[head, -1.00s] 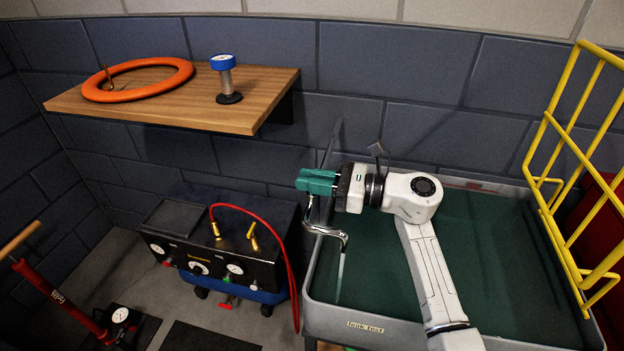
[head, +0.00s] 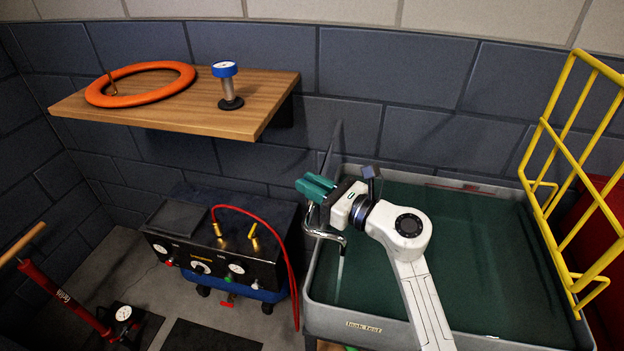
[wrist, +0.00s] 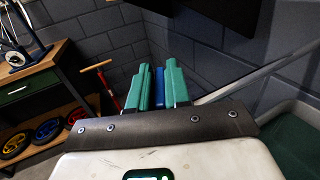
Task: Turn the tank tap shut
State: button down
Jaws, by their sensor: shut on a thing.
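The tank tap's chrome spout (head: 325,236) curves over the left rim of the grey leak-test tank (head: 375,327). A thin pale stream (head: 340,268) shows below the spout's end. My gripper (head: 312,186) with green fingers is above the spout at the tank's left rim. In the wrist view, my gripper (wrist: 157,78) has its fingers on both sides of a blue piece, which looks like the tap handle (wrist: 160,90). It is shut on this piece. In the head view the fingers hide the handle, so its angle cannot be told.
A wooden shelf (head: 190,112) holds an orange ring (head: 130,97) and a blue-topped gauge (head: 228,85). A black compressor panel with a red hose (head: 290,265) stands left of the tank. A yellow rack (head: 560,145) rises at the tank's right.

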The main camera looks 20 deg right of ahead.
jog(key=shift+m+t+h+p, duration=0.4)
jog(key=shift+m+t+h, duration=0.15)
jog(key=shift+h, duration=0.25)
jog(key=c, duration=1.2)
grip_release()
jog(key=shift+o, duration=0.2)
jog(key=shift+s, duration=0.1)
jog(key=v, duration=1)
jog(key=shift+s+d+b, duration=0.15)
jog(key=shift+s+b, duration=0.15)
jog(key=shift+b, duration=0.05)
